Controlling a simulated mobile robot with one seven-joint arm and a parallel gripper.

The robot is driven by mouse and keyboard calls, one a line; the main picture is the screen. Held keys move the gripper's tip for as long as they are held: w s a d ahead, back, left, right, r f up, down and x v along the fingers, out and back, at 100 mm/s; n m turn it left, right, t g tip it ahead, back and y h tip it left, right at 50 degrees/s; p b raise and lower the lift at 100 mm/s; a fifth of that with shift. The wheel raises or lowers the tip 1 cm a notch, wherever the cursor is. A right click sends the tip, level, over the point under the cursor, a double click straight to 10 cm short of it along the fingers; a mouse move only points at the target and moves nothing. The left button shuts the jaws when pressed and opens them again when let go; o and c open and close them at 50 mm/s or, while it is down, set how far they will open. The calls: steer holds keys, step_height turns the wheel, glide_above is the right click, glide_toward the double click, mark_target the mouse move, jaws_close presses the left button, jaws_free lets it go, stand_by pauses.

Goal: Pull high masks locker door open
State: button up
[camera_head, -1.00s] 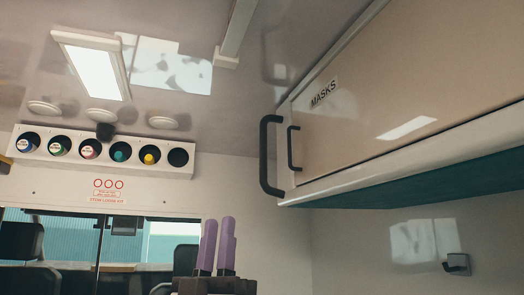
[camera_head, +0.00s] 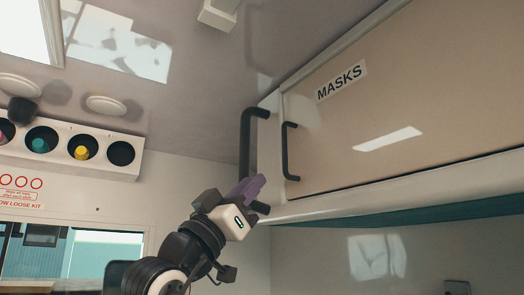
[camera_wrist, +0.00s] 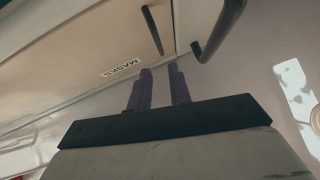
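The masks locker door (camera_head: 400,100) is a beige high panel labelled MASKS, and it looks shut. Its slim black handle (camera_head: 288,150) stands upright near the door's left edge. The wrist view shows the door (camera_wrist: 60,45) on the left and its handle (camera_wrist: 152,30) ahead of the fingertips. My gripper (camera_head: 250,187) is below and left of the handle in the head view, apart from it. Its purple fingers (camera_wrist: 160,70) have a gap between them with nothing in it. The exact distance to the handle is unclear.
A thicker black grab bar (camera_head: 246,150) stands just left of the door handle, close to my gripper; it also shows in the wrist view (camera_wrist: 218,35). A white rack (camera_head: 70,150) with coloured bottles is on the far wall. Below the locker is an open space.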

mark_target(285, 169)
steer(key=p+x, duration=0.6)
steer(key=x, duration=0.8)
steer(key=shift+s+p, duration=0.1)
steer(key=shift+p, duration=0.25)
steer(key=shift+c, duration=0.3)
jaws_close()
